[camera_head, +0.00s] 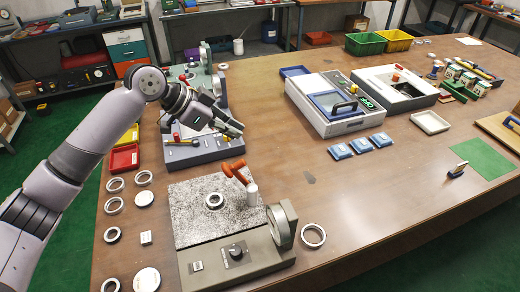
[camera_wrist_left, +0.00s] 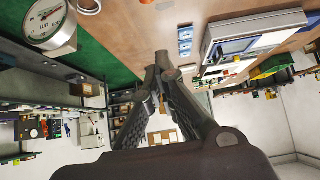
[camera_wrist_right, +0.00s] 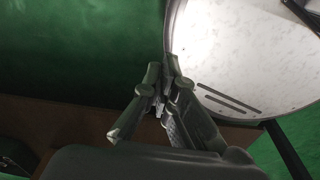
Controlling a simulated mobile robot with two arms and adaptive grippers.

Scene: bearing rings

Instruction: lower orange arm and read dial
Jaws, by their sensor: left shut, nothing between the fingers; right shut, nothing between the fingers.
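The orange arm (camera_head: 235,172) stands raised at a tilt on a light post above the speckled plate (camera_head: 185,215) of the grey gauge stand (camera_head: 262,262). A bearing ring (camera_head: 214,200) lies on the plate, below and left of the arm. The round dial (camera_head: 281,224) faces sideways in the head view. Its face shows upside down in the left wrist view (camera_wrist_left: 46,18), marked µm; the exact reading is too small to tell. My left gripper (camera_head: 240,130) is shut and empty, above and behind the orange arm, apart from it. My right gripper (camera_wrist_right: 168,65) is shut and empty, away from the stand.
Several loose rings (camera_head: 114,205) lie left of the stand, and one ring (camera_head: 313,236) lies to its right. A second grey device (camera_head: 190,152) stands behind.

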